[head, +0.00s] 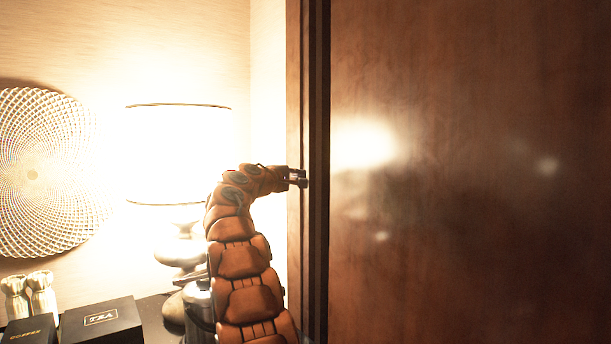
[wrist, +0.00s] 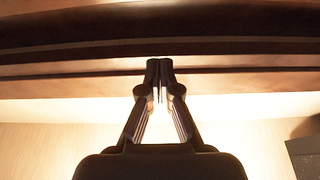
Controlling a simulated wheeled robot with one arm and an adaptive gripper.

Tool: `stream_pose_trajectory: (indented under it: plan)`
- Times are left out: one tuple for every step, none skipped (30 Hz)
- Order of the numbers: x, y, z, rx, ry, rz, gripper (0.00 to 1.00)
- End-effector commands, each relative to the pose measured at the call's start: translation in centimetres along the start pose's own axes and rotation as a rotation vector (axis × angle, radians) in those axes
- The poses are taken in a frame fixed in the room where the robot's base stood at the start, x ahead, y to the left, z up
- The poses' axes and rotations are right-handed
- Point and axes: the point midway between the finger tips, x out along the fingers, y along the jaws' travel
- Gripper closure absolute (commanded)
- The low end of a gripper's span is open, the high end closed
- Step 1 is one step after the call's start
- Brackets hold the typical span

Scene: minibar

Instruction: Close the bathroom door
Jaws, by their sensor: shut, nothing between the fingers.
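A large dark brown wooden panel, which looks like the bathroom door (head: 470,230), fills the right half of the head view. Its left side meets a dark vertical edge strip and a narrow wooden band (head: 293,80). No handle shows. My gripper (head: 302,178) is at the left side of this edge, pointing right, with its fingers together and empty. In the wrist view, the closed fingertips (wrist: 160,65) reach up to the reddish-brown wooden edge (wrist: 240,82). I cannot tell whether they touch it.
A lit lamp (head: 178,150) stands on a counter at left, beside a round woven wall decoration (head: 45,172). A black tea box (head: 102,322), a coffee box (head: 28,330) and metal shakers (head: 41,294) are at lower left. A metal vessel (head: 198,305) stands close beside my arm.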

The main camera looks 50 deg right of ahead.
Motion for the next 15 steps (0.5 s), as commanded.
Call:
stream_pose_trajectory:
  plan:
    - [0.4,0.1,0.0,0.0,0.0,-0.001,1.0]
    - [0.6,0.1,0.0,0.001,0.0,-0.001,1.0]
    - [0.9,0.1,0.0,0.001,0.0,-0.001,1.0]
    - [1.2,0.1,0.0,0.001,0.0,-0.001,1.0]
    - [1.5,0.2,0.0,0.001,0.0,-0.001,1.0]
    - [1.9,0.2,0.0,0.0,-0.001,-0.001,1.0]
    - [2.2,0.2,0.1,0.0,-0.001,-0.001,1.0]
    - [2.5,0.3,0.0,0.0,-0.001,-0.002,1.0]
    - [2.9,0.3,0.0,0.0,-0.001,-0.002,1.0]
    - [3.2,0.3,0.0,0.0,-0.001,-0.002,1.0]
    - [3.6,0.2,0.0,0.0,-0.001,-0.002,1.0]
    - [4.0,0.2,0.0,0.0,-0.001,-0.002,1.0]
    - [4.3,0.2,0.0,0.0,-0.001,-0.002,1.0]
    - [4.6,0.2,0.0,0.0,-0.001,-0.002,1.0]
    - [5.0,0.3,0.0,0.0,-0.001,-0.002,1.0]
